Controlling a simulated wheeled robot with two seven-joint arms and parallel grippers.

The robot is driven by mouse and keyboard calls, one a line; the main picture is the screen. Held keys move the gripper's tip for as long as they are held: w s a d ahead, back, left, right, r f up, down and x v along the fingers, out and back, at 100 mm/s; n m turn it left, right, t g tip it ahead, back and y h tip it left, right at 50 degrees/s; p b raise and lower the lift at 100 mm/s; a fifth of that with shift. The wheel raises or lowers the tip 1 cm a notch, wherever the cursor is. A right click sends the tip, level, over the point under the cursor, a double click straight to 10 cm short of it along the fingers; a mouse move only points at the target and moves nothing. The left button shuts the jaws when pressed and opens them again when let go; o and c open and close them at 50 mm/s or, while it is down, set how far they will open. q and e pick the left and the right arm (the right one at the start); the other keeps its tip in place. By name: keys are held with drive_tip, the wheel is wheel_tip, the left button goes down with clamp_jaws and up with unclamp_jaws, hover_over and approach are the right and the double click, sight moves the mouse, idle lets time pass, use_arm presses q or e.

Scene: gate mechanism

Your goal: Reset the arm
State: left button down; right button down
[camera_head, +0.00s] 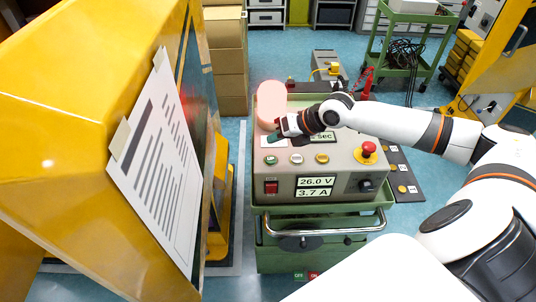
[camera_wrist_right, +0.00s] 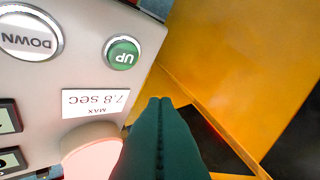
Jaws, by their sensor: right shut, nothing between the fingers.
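In the right wrist view the fingers (camera_wrist_right: 160,102) are closed together and empty. That view shows a green UP button (camera_wrist_right: 123,52), a white DOWN button (camera_wrist_right: 30,38) and a "MAX 7.8 sec" label (camera_wrist_right: 95,102). The fingertips are beside the label, apart from the UP button. A pale pink lamp (camera_head: 271,101) stands behind the gripper. Displays (camera_head: 315,187) read 26.0 V and 3.7 A. My left gripper is not in view.
A red emergency knob (camera_head: 368,150) and a red switch (camera_head: 271,187) are on the box. The box sits on a green cart (camera_head: 280,260). A large yellow cabinet (camera_head: 90,110) with a paper sheet (camera_head: 158,165) stands close on the left. A green trolley (camera_head: 410,45) is behind.

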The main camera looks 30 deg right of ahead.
drive_tip(key=shift+a, duration=0.1)
drive_tip(key=s+a+f+m+g, duration=0.1)
drive_tip(key=s+a+f+m, duration=0.45)
drive_tip(key=a, duration=0.25)
drive_tip(key=s+a+f+m+g, duration=0.1)
drive_tip(key=s+a+f+m, duration=0.35)
drive_tip(key=s+a, duration=0.2)
drive_tip(key=s+d+f+m+g+h, duration=0.15)
drive_tip(key=s+m+h, duration=0.35)
drive_tip(key=s+m, duration=1.3)
drive_tip(key=w+f+m+g, duration=0.1)
drive_tip(key=w+f+m, duration=0.1)
drive_tip(key=f, duration=1)
drive_tip(key=w+f+m+g, duration=0.1)
drive_tip(key=w+f+m, duration=0.1)
drive_tip(key=f, duration=0.9)
drive_tip(key=s+d+f+g, duration=0.1)
drive_tip(key=s+d+f, duration=0.2)
drive_tip(key=s+f, duration=1.4)
wheel_tip(320, 180, down, 2)
drive_tip(key=shift+s+d+n, duration=0.2)
drive_tip(key=shift+n, duration=0.1)
